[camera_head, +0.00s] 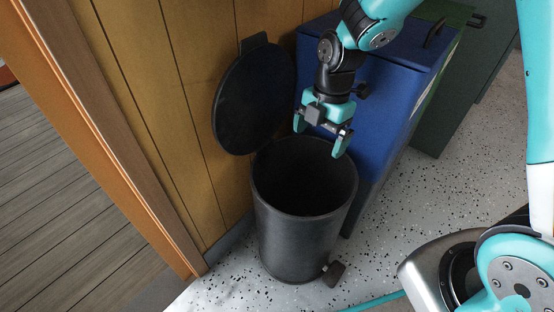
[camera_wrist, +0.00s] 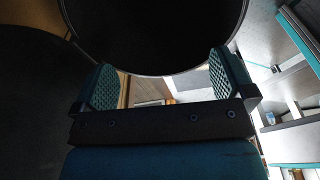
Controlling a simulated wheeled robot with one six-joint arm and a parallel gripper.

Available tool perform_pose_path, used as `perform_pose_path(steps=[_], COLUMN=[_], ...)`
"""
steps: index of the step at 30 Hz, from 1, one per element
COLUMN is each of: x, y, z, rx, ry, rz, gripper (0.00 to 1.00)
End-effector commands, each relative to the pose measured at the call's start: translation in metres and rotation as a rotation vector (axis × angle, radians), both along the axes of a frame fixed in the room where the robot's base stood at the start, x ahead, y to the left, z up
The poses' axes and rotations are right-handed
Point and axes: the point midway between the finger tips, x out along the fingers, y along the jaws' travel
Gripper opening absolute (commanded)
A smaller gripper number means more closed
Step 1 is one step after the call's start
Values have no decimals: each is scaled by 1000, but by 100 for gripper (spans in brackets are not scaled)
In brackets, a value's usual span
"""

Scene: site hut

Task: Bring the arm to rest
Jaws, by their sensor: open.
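My gripper (camera_head: 320,138) hangs above the back rim of a black pedal bin (camera_head: 300,235) in the head view. Its two teal fingers are spread apart with nothing between them. In the wrist view my gripper (camera_wrist: 160,88) also shows open and empty, with the dark round mouth of the bin (camera_wrist: 155,68) beyond the fingertips. The bin's lid (camera_head: 252,100) stands raised against the wooden wall. The inside of the bin is dark, and I cannot tell whether anything lies in it.
A blue bin (camera_head: 385,85) stands right behind my gripper, with a green bin (camera_head: 445,100) to its right. The wood-panelled wall (camera_head: 165,90) is close on the left. A pedal (camera_head: 334,273) juts from the black bin's foot.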

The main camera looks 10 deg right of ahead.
Motion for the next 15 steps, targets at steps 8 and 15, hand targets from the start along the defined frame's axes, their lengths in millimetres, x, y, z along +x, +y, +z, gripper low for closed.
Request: perform_pose_path(steps=[8,15], x=[-6,-57], y=[4,30], z=[11,80], rx=[7,65], ry=[1,47], rz=[-62,-522], gripper=[100,100])
